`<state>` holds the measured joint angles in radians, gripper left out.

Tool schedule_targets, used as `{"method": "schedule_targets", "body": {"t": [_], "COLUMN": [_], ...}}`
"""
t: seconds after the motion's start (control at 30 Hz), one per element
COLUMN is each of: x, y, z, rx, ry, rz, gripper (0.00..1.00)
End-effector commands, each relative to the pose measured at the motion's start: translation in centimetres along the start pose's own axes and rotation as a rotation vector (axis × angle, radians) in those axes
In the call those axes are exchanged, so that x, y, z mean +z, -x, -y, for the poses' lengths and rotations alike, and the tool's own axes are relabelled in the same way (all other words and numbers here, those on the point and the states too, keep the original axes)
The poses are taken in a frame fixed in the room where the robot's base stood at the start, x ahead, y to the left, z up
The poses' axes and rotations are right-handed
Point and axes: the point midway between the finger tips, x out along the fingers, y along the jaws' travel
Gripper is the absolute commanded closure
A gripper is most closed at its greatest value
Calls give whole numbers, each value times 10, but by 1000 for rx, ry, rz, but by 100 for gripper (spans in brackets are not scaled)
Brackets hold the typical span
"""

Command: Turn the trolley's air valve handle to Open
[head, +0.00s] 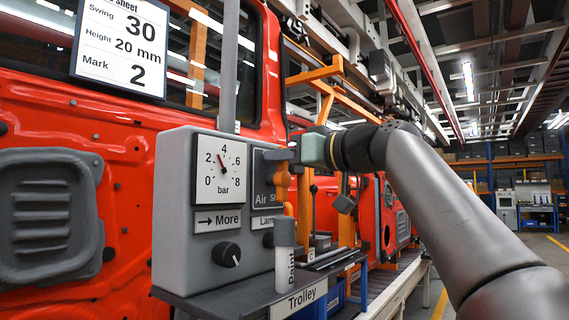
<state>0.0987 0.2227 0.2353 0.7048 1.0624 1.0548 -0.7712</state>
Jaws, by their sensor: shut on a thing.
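The trolley's grey control box (175,215) stands at the middle, with a dark air valve panel on its right whose label (263,183) reads "Air Sh...", the rest being covered. An orange handle (282,179) shows at the panel, just below my fingers, pointing roughly downward. My gripper (279,155) reaches in from the right and is shut at the top of this handle. My fingers hide part of the handle and of the panel, so its exact angle and any Open mark cannot be read.
A pressure gauge (218,170) has its needle between 2 and 4 bar. A "More" dial (229,255) sits below it. A paint marker (285,245) stands upright in front of the box, close below my gripper. A red door (130,135) is behind, with a sheet (121,45) above.

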Motion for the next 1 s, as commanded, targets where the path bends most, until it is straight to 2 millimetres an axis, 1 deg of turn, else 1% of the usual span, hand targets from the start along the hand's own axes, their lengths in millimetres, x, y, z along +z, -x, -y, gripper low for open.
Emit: {"method": "schedule_targets", "body": {"t": [0.2, 0.63, 0.67, 0.7, 0.73, 1.0], "x": [1, 1, 1, 1, 0, 0], "y": [0, 0, 0, 0, 0, 0], "z": [2, 2, 2, 2, 2, 2], "rx": [0, 0, 0, 0, 0, 0], "ry": [42, 50, 50, 49, 49, 48], "rz": [1, 2, 2, 2, 2, 1], "gripper": [100, 100, 74, 63, 58, 58]}}
